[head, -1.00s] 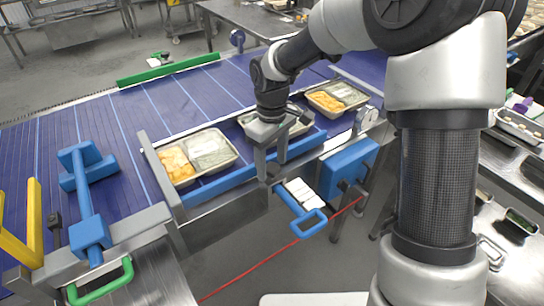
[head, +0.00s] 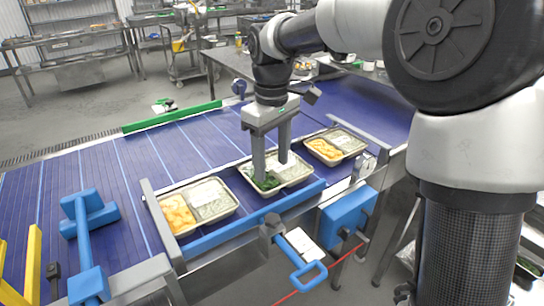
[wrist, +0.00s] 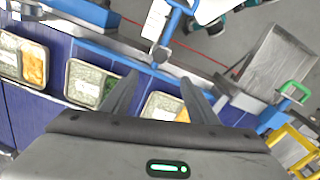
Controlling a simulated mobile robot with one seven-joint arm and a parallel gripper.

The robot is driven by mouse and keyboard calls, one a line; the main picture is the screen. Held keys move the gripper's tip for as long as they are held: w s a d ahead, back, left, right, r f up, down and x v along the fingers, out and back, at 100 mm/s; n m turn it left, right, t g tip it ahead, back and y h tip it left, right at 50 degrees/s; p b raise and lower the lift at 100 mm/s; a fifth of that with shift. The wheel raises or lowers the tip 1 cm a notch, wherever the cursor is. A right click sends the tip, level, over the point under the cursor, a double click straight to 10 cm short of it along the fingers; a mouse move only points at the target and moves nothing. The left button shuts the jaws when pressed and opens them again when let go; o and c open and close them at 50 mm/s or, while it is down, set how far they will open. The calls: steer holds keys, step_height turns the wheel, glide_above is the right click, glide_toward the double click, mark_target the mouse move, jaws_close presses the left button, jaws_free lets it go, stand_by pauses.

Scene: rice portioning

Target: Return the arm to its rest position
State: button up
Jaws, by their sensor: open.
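My gripper (head: 271,168) points down over the middle tray (head: 293,172) on the blue conveyor. Its two fingers are apart with nothing between them. In the head view the fingertips overlap the tray; I cannot tell if they touch it. The middle tray holds pale rice and a dark green portion. In the wrist view the open fingers (wrist: 156,95) reach over the conveyor edge, and the middle tray (wrist: 90,82) shows left of them.
A tray with orange food and rice (head: 198,205) stands to the left, another (head: 336,146) to the right. A blue guide rail (head: 253,215) runs along the front. A blue-handled tool (head: 300,262) hangs at the conveyor's front. The conveyor behind the trays (head: 190,140) is clear.

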steer(key=shift+r, duration=0.15)
steer(key=s+d+r+m+t+p, duration=0.2)
steer(key=s+d+r+m+p, duration=0.2)
steer(key=s, duration=0.6)
steer(key=s+d+r+m+t+p, duration=0.3)
steer(key=s+d+r+m+p, duration=0.1)
steer(key=s+d+r, duration=0.3)
steer(key=shift+s+d+r+m+t, duration=0.35)
steer(key=shift+s+d+m, duration=0.8)
steer(key=shift+s, duration=0.9)
steer(key=shift+d+n, duration=0.2)
steer(key=shift+n, duration=0.05)
